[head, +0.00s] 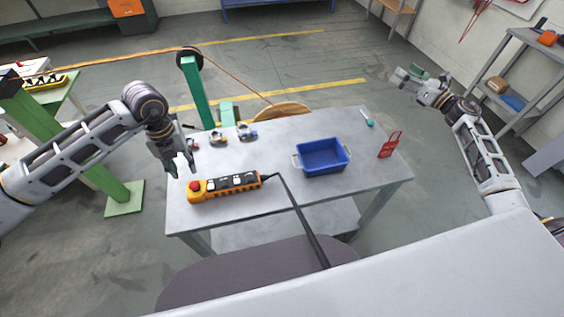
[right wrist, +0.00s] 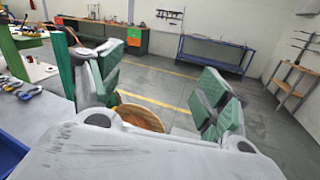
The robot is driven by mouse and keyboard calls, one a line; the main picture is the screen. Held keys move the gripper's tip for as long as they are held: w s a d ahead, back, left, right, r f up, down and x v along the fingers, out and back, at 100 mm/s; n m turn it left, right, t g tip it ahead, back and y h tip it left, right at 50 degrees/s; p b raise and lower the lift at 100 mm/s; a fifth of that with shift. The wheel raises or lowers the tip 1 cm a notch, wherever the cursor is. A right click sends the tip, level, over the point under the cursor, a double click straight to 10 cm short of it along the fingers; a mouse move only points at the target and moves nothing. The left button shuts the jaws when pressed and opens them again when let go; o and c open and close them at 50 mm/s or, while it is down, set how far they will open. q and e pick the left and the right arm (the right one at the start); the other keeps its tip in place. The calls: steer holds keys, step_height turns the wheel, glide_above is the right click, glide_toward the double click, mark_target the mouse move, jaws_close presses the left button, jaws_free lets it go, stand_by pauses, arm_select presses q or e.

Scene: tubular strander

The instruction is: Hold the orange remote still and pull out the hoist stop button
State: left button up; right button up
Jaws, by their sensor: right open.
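The orange remote (head: 232,183) lies on the grey table near its front left, with black and white buttons on top. Its red stop button (head: 194,186) is at the left end; I cannot tell whether it is in or out. A dark cable leaves the right end. My left gripper (head: 182,174) points down above and behind the button end, fingers apart and empty, not touching the remote. My right gripper (head: 408,76) is raised beyond the table's right side, far from the remote. In the right wrist view its green-padded fingers (right wrist: 165,98) are wide apart with nothing between.
A blue bin (head: 322,157) stands mid-table. A red stand (head: 390,145) is at the right edge. Several small tools (head: 219,138) lie at the back left. A green post (head: 195,90) and a wooden reel (head: 282,110) stand behind the table.

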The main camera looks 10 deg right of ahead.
steer(key=a+f+n+g+y, duration=0.2)
steer(key=a+f, duration=0.1)
steer(key=a, duration=0.4)
steer(key=a+f+n+g+y, duration=0.2)
steer(key=a+f+n, duration=0.1)
steer(key=a, duration=0.5)
steer(key=n+g+y, duration=0.3)
steer(key=n+g, duration=0.8)
steer(key=g, duration=0.3)
glide_toward(253, 176)
steer(key=shift+s+d+r, duration=0.4)
steer(key=shift+d, duration=0.1)
steer(key=shift+r+x, duration=0.1)
steer(key=shift+x, duration=3.35)
steer(key=shift+r+x, duration=0.15)
steer(key=shift+x, duration=3.25)
steer(key=shift+w, duration=0.25)
steer(key=shift+c, duration=0.4)
